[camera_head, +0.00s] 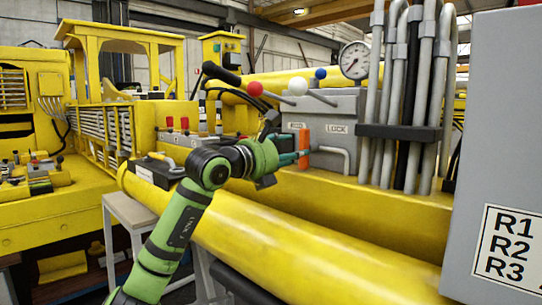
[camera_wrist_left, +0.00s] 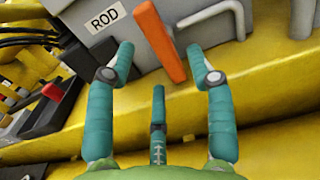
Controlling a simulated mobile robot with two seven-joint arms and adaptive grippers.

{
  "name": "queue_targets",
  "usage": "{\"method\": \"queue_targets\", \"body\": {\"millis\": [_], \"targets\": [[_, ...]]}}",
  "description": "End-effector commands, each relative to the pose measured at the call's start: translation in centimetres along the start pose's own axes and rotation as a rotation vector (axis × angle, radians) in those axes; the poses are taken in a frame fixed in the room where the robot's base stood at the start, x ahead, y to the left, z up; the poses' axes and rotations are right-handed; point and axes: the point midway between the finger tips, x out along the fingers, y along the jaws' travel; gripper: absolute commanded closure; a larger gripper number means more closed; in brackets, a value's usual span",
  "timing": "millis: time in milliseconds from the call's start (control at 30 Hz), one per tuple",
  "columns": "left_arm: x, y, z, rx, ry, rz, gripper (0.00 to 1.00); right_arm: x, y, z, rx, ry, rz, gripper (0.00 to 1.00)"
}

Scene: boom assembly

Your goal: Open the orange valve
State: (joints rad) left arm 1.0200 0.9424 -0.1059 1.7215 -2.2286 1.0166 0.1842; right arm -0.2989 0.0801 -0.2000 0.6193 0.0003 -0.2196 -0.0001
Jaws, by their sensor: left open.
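The orange valve handle (camera_head: 304,138) is a flat upright bar on the front of a grey box (camera_head: 345,103) in the head view. In the left wrist view the orange handle (camera_wrist_left: 158,40) appears tilted, its lower end between the spread fingertips. My left gripper (camera_head: 297,156) has green-teal fingers and reaches toward the handle from the left. In the left wrist view my left gripper (camera_wrist_left: 160,62) is open around the handle's lower end, with visible gaps on both sides. The handle's mount is not clearly visible. My right gripper is out of view.
Levers with red (camera_head: 255,89), white (camera_head: 298,86) and blue (camera_head: 320,73) knobs top the grey box. A gauge (camera_head: 355,60) and vertical hoses (camera_head: 412,95) stand right. A grey bent bar (camera_wrist_left: 215,15) is right of the handle. A yellow cylinder (camera_head: 300,250) runs below.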

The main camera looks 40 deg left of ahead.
Motion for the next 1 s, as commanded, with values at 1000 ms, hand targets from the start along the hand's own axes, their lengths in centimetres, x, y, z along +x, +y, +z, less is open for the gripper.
{"method": "queue_targets", "body": {"millis": [1000], "targets": [[-8.1, 0.0, 0.1, -0.001, -0.001, 0.0, 0.46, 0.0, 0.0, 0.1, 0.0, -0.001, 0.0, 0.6]]}}
